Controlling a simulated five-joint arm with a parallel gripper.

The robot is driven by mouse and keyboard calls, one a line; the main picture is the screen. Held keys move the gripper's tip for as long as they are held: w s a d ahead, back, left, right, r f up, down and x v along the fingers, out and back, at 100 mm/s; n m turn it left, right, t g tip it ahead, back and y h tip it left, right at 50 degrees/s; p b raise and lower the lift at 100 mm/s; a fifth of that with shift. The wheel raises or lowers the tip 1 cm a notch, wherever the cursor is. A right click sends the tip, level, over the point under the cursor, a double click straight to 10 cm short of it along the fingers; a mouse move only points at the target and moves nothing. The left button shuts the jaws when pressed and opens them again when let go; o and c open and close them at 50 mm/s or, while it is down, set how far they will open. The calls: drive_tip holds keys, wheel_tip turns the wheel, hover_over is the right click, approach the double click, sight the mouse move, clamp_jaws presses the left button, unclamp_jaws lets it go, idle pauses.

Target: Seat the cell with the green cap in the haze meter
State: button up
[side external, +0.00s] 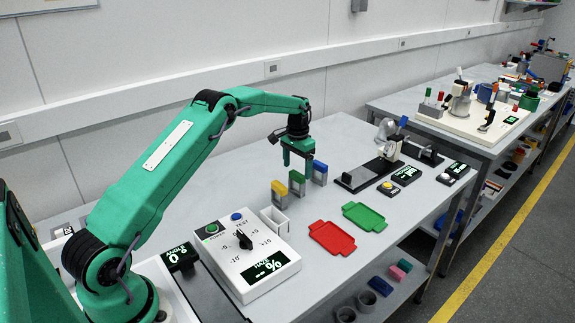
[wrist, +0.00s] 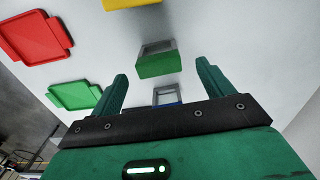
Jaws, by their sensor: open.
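The cell with the green cap (side external: 297,180) stands upright on the bench between the yellow-capped cell (side external: 279,190) and the blue-capped cell (side external: 320,170). My gripper (side external: 298,166) is open and empty, pointing down just above these cells. In the wrist view the green-capped cell (wrist: 157,64) lies between and slightly beyond my open fingertips (wrist: 162,72); the blue-capped cell (wrist: 166,98) shows closer to the gripper body. The haze meter (side external: 245,248) is a white box with a dial, buttons and a lit display. A small white open-topped holder (side external: 276,221) adjoins its back edge; its inside is hard to see.
A red tray (side external: 332,238) and a green tray (side external: 364,216) lie right of the meter. A dark instrument (side external: 365,175) stands behind them. A small angle display (side external: 180,256) sits left of the meter. The bench between cells and trays is clear.

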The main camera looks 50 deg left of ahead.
sight(297, 174)
drive_tip(key=shift+d+f, duration=0.1)
drive_tip(key=shift+f, duration=1.8)
drive_tip(key=shift+c, duration=0.4)
drive_tip(key=c, duration=1.3)
drive_tip(key=shift+r, duration=0.2)
drive_tip(key=shift+r, duration=0.55)
wheel_tip(297, 174, up, 3)
drive_tip(key=shift+d, duration=0.15)
drive_tip(key=s+d+r, duration=0.2)
drive_tip(key=d+r, duration=0.4)
drive_tip(key=d, duration=0.5)
drive_tip(key=shift+s+r, duration=0.3)
